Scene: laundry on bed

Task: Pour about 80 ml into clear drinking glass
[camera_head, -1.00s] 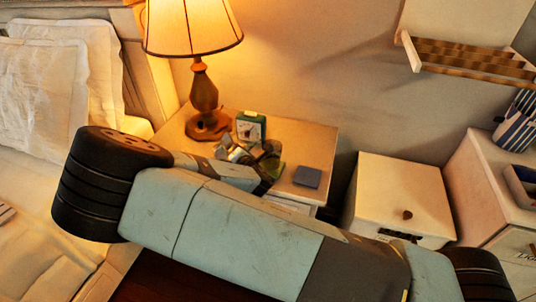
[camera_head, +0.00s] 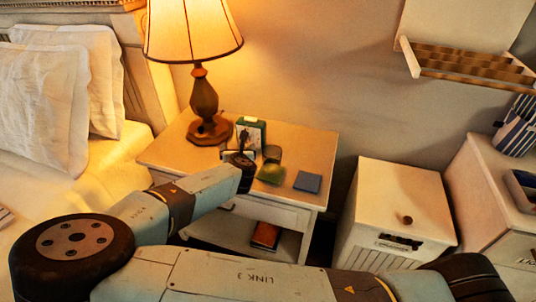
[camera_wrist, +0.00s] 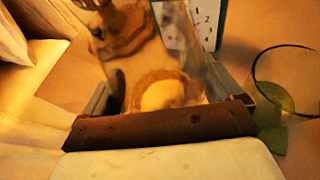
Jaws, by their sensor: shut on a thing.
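My gripper (camera_wrist: 165,100) is shut on a clear see-through vessel (camera_wrist: 170,55), which fills the middle of the wrist view between the fingers. Its contents and exact tilt are hard to tell. The clear drinking glass (camera_wrist: 285,75) stands just right of the gripper, apart from the held vessel, on a green coaster (camera_wrist: 272,142). In the head view the glass (camera_head: 272,154) is small and dark, on the green coaster (camera_head: 270,175) on the nightstand (camera_head: 165,152). My gripper (camera_head: 240,158) is left of it there, partly hidden behind my wrist.
A lit lamp (camera_head: 204,100) stands at the back left of the nightstand. A green clock (camera_head: 252,130) is close behind the gripper and glass. A blue coaster (camera_head: 307,182) lies to the right. A reddish book (camera_head: 266,235) is on the lower shelf. The bed (camera_head: 75,185) is left.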

